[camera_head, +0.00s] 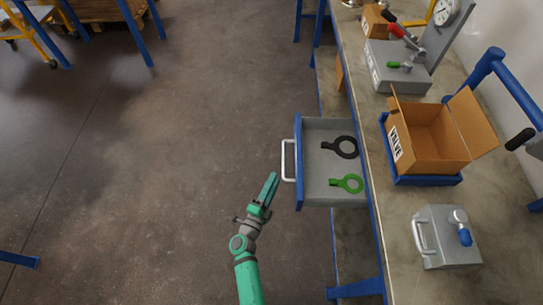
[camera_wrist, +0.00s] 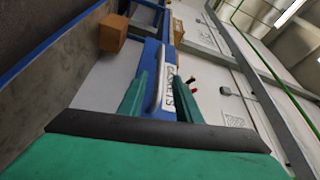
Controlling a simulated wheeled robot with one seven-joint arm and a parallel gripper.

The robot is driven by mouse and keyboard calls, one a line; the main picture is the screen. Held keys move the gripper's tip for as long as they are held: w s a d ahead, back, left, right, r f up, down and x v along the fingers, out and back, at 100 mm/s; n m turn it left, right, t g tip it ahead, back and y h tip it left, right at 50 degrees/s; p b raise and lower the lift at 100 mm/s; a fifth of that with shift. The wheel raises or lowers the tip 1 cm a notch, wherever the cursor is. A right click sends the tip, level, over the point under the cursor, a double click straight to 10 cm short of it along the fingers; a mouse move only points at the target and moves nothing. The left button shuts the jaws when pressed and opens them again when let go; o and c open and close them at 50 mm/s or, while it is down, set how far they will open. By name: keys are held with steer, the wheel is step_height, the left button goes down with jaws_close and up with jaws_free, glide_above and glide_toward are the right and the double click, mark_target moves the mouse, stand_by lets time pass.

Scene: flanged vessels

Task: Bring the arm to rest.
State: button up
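My green arm reaches up from the bottom of the head view, and my gripper (camera_head: 271,180) is left of the pulled-out drawer (camera_head: 299,190), near its silver handle (camera_head: 284,160). In the wrist view my gripper (camera_wrist: 160,98) has its two green fingers apart, with nothing held between them. The handle (camera_wrist: 159,78) and the blue drawer front with its gaskets label (camera_wrist: 170,80) appear beyond and between the fingers. I cannot tell the exact gap to the handle. The drawer holds a black ring gasket (camera_head: 345,147) and a green ring gasket (camera_head: 350,184).
The workbench (camera_head: 395,225) runs along the right. It bears an open cardboard valve box (camera_head: 432,135) in a blue tray (camera_head: 428,181), a grey block with a blue-handled valve (camera_head: 445,240) and a grey fixture with a gauge (camera_head: 400,70). The floor (camera_head: 150,170) to the left is clear.

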steer(key=shift+s, duration=0.1)
steer(key=s+a+r+n+y, duration=0.1)
steer(key=s+r+n+y, duration=0.2)
steer(key=s+r+n, duration=0.3)
steer(key=s+a+r+n+g+y, duration=0.1)
steer(key=s+r+n, duration=0.5)
steer(key=s, duration=1)
steer(key=s+a+r+n+y, duration=0.1)
steer(key=s+r+n+y, duration=0.3)
steer(key=s+n, duration=0.5)
steer(key=s+r, duration=0.2)
steer(key=s, duration=0.1)
steer(key=shift+g+y, duration=0.3)
steer(key=shift+a, duration=0.15)
steer(key=shift+s, duration=0.1)
